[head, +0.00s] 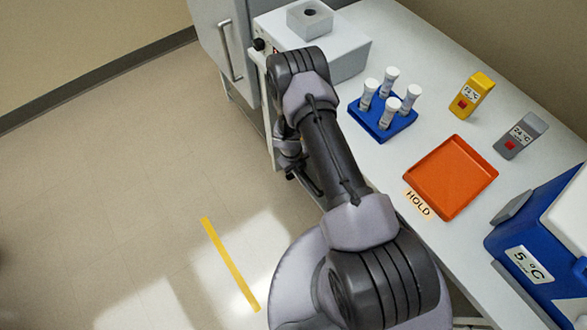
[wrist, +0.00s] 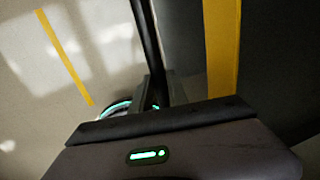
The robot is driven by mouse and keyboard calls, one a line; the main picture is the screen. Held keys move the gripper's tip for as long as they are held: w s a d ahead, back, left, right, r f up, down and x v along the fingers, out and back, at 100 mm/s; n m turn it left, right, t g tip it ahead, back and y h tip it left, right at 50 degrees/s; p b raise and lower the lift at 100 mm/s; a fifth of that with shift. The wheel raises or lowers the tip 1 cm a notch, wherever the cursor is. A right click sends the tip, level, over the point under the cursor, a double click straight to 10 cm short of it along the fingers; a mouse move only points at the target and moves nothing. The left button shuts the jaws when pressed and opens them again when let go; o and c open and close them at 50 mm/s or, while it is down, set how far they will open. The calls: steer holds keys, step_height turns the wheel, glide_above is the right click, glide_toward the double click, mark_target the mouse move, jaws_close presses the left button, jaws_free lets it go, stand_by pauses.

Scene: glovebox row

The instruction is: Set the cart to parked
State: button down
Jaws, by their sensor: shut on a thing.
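No cart can be made out for certain in either view. My gripper (head: 308,182) hangs low beside the bench's left edge in the head view, partly hidden behind my arm. In the wrist view its dark body with a green light fills the bottom, and the jaws (wrist: 156,92) are shut on a dark bar (wrist: 149,40) that runs up to the top edge. What the bar belongs to is not clear. A yellow floor strip (head: 230,262) lies left of my arm.
The white bench (head: 395,165) carries a blue tube rack (head: 382,124), an orange tray (head: 451,178), yellow (head: 474,94) and grey (head: 521,135) timers, and a blue cooler (head: 530,245). A grey cabinet (head: 222,35) stands at the top. Floor at left is clear.

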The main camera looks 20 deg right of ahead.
steer(key=shift+w+d, duration=0.1)
steer(key=shift+d, duration=0.05)
steer(key=c, duration=1.3)
jaws_free()
steer(key=shift+d, duration=0.15)
steer(key=a+r+p, duration=0.3)
steer(key=r+p, duration=0.4)
steer(key=r, duration=1)
steer(key=shift+s+a+p, duration=0.2)
steer(key=shift+s+p, duration=0.15)
steer(key=shift+s, duration=0.1)
